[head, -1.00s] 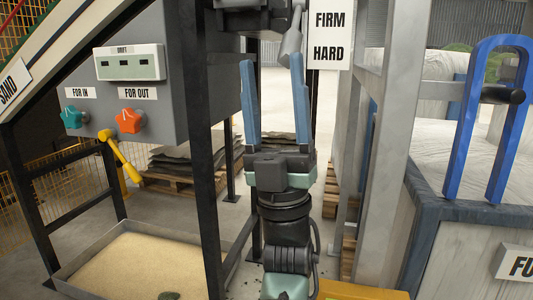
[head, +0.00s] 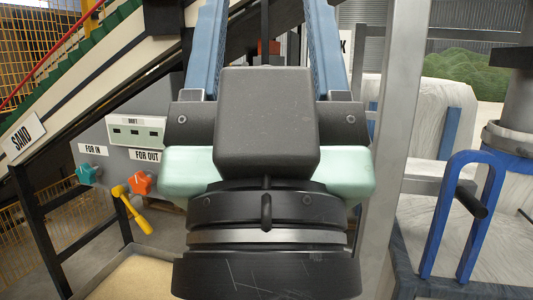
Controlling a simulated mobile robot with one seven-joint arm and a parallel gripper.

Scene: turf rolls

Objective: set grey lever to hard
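My gripper (head: 268,25) fills the middle of the head view, large and close to the camera. Its two blue fingers point up and stand wide apart, and their tips are cut off by the top edge. Nothing is seen held between them. A dark upright post and a small reddish part (head: 269,47) show in the gap, behind the gripper. I cannot make out the grey lever; it is hidden or outside the view. The FIRM and HARD sign is not seen either. Part of a white sign (head: 345,43) with one letter, like a K, shows beside the right finger.
At left is a grey panel with a teal knob (head: 88,174), an orange knob (head: 141,180) and a yellow lever (head: 133,212). A sand tray (head: 125,280) lies below. A grey post (head: 398,120) and a blue looped handle (head: 465,215) stand at right.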

